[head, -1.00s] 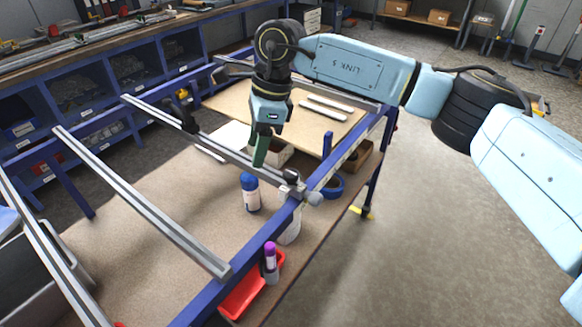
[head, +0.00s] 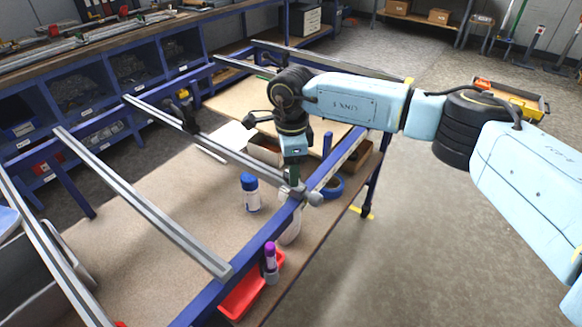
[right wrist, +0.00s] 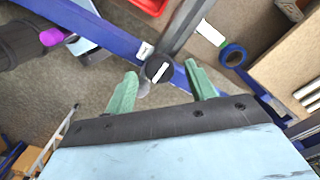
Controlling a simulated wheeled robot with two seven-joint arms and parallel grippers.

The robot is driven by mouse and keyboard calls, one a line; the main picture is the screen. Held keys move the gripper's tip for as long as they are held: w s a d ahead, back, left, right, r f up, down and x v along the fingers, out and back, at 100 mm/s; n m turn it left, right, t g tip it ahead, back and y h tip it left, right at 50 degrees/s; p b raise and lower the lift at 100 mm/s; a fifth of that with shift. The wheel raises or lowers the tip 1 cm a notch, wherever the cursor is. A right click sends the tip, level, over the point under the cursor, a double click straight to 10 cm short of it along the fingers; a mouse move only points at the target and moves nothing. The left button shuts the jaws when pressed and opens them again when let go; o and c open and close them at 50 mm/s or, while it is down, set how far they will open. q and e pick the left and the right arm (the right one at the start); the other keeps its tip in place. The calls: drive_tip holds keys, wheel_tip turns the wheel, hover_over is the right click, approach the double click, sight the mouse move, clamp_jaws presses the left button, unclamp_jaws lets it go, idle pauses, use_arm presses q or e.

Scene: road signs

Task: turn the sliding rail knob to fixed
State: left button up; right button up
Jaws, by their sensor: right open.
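The sliding rail (head: 225,148) crosses the blue frame (head: 232,278). A dark knob (right wrist: 159,69) with a white line across its top sits where the rail meets the frame. In the head view my gripper mostly hides the knob top; a grey side piece (head: 315,199) of the clamp shows beside it. My right gripper (right wrist: 160,72) is open, its green fingers pointing at the knob, one on each side in the right wrist view, with gaps. It also shows from above in the head view (head: 293,172). My left gripper is not in view.
Other rails (head: 145,205) lie to the left.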

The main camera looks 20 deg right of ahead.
drive_tip(key=shift+f, duration=0.5)
drive_tip(key=c, duration=1)
drive_tip(key=shift+o, duration=0.2)
